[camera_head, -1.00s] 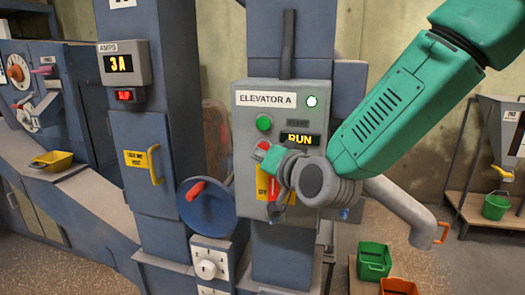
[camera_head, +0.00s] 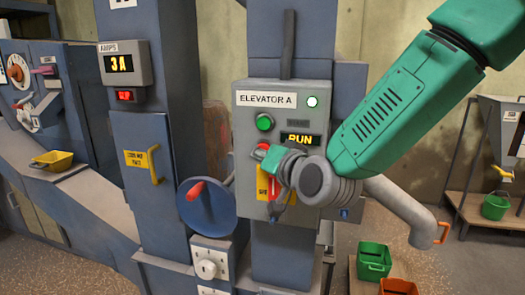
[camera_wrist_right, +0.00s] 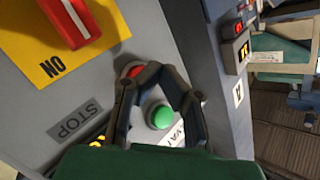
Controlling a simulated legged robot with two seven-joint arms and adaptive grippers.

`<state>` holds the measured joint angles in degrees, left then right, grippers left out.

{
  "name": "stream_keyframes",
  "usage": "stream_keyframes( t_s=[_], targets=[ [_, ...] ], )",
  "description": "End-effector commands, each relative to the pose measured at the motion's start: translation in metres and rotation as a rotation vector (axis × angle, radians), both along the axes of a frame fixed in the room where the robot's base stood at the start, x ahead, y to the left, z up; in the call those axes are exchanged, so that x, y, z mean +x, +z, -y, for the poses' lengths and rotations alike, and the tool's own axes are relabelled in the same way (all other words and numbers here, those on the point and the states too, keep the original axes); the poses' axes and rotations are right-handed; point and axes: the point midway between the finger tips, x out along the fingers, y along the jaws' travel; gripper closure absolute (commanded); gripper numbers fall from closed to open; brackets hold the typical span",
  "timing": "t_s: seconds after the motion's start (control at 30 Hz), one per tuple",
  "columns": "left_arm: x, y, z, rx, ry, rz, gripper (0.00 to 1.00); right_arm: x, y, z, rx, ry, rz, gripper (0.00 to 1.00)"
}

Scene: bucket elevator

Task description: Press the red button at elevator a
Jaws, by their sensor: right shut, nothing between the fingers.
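The elevator A panel (camera_head: 243,126) is a grey box on a blue column, with a lit RUN display (camera_head: 300,140). The red button (camera_head: 262,147) sits below the green button (camera_head: 264,122), partly hidden by my right gripper (camera_head: 268,156). In the right wrist view the red button (camera_wrist_right: 133,70) shows just beyond the tips of my right gripper (camera_wrist_right: 153,68), beside the STOP label (camera_wrist_right: 75,120). The green button (camera_wrist_right: 159,116) shows between the finger links. My right gripper is shut and empty. I cannot tell whether its tips touch the red button. My left gripper is out of view.
A red-handled switch on a yellow plate (camera_wrist_right: 68,20) sits close to the gripper. A blue handwheel (camera_head: 204,207) stands left of the panel, and a grey pipe (camera_head: 402,208) lies below my right arm. Green (camera_head: 373,262) and orange bins (camera_head: 398,287) are at lower right.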

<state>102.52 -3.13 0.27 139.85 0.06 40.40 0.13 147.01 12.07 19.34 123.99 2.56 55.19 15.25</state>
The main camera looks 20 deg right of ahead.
Motion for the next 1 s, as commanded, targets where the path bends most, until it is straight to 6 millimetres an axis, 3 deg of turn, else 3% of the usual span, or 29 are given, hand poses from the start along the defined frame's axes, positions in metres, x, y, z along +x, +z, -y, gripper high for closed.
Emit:
stream_keyframes(
  t_s=[1.0],
  targets=[
    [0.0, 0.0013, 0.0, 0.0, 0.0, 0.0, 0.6, 0.0092, 0.0012, 0.0067, 0.0, -0.001, -0.001, 1.0]
  ],
)
